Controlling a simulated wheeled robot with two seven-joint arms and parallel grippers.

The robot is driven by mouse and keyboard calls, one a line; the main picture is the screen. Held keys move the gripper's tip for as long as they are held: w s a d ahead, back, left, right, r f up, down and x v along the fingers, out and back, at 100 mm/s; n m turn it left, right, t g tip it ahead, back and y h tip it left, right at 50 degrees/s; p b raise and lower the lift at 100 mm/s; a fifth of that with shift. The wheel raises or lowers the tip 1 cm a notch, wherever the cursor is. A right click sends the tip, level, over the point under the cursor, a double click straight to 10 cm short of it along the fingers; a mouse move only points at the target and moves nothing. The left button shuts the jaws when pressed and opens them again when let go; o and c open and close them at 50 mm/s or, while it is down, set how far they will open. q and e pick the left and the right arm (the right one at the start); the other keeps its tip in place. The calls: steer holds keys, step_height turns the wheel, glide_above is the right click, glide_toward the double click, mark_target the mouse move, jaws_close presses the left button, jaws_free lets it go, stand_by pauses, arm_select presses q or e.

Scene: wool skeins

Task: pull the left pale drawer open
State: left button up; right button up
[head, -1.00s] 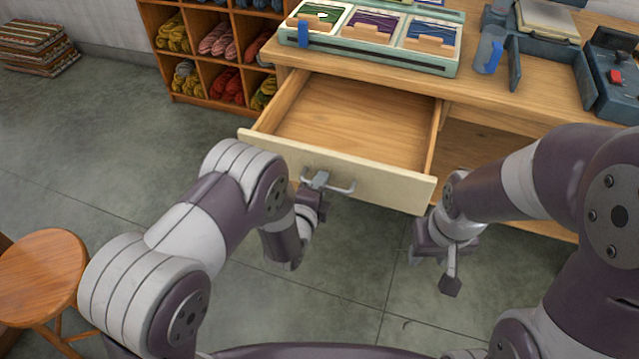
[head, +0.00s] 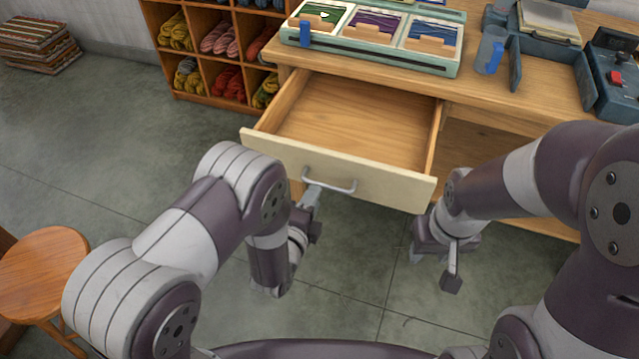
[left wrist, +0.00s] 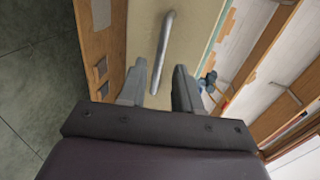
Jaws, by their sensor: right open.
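The left pale drawer (head: 395,187) stands well pulled out from the wooden desk, and its bare inside shows in the head view. Its grey bar handle (head: 335,188) is on the pale front. My left gripper (head: 313,192) is just below and in front of the handle's left end, apart from it. In the left wrist view its two fingers (left wrist: 160,82) are spread with nothing held, and the handle (left wrist: 163,48) lies beyond the gap between them. My right gripper (head: 450,270) hangs open and empty, right of the drawer front and low over the floor.
The desk top (head: 485,95) carries a green tray (head: 380,60) of yarn cards, a clear cup with a blue part (head: 490,50) and dark devices. A wool shelf (head: 205,60) stands behind left. A round stool (head: 42,265) is at left. Floor before the drawer is clear.

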arm_select(q)
steer(key=v, duration=0.6)
steer(key=shift+s+p, duration=0.15)
steer(key=shift+p, duration=0.15)
steer(key=s+a+f+n+g+y, duration=0.2)
steer(key=s+f+n+g, duration=0.3)
steer(key=f+n+g, duration=0.25)
steer(key=s+a+r+n+g+y, duration=0.25)
steer(key=s+n+g, duration=0.2)
steer(key=n, duration=0.25)
steer(key=s+a+r+n+g, duration=0.3)
steer(key=a+r+n, duration=0.3)
steer(key=r, duration=0.3)
step_height(320, 180, up, 23)
steer(key=w+a+t+p, duration=0.1)
steer(key=w+a+p, duration=0.1)
steer(key=p, duration=1.6)
steer(key=shift+w+a+f+n+t, duration=0.25)
steer(key=shift+w+a+n+t, duration=0.1)
steer(key=shift+a+n, duration=0.1)
